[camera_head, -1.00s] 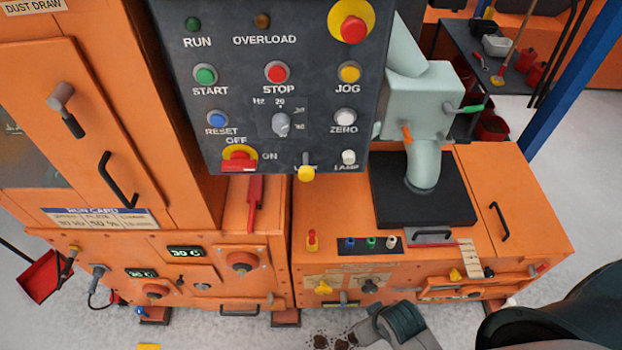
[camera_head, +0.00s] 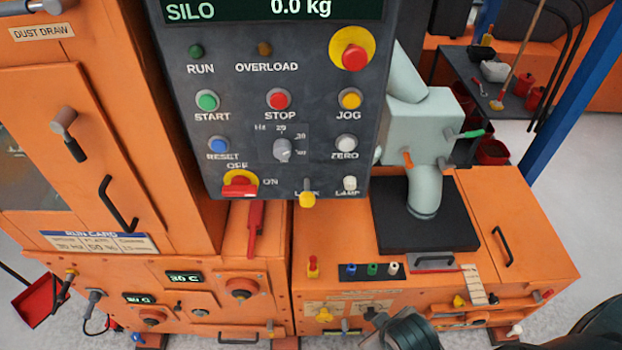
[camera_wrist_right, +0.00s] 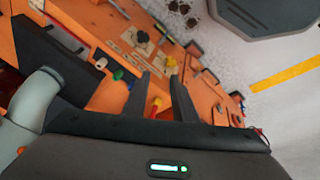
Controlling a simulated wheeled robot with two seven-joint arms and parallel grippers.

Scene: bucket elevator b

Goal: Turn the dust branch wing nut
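No part is labelled as the dust branch wing nut, and I cannot tell which one it is. A second yellow knob (camera_head: 458,300) is further right. The pale grey-green duct (camera_head: 420,130) carries an orange handle (camera_head: 407,158) and a green handle (camera_head: 472,133). My right gripper (camera_wrist_right: 161,77) is open, its fingers apart and empty in front of the housing; only its dark rear part shows clearly in the head view. My left gripper is out of view.
A control panel (camera_head: 280,110) hangs in front of the housing. A red-and-yellow knob (camera_head: 312,267) lies beyond my right fingers, beside blue, green and white plugs (camera_head: 371,270). A black knob (camera_head: 370,313) is near the wrist. Open floor (camera_wrist_right: 240,60) lies in front.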

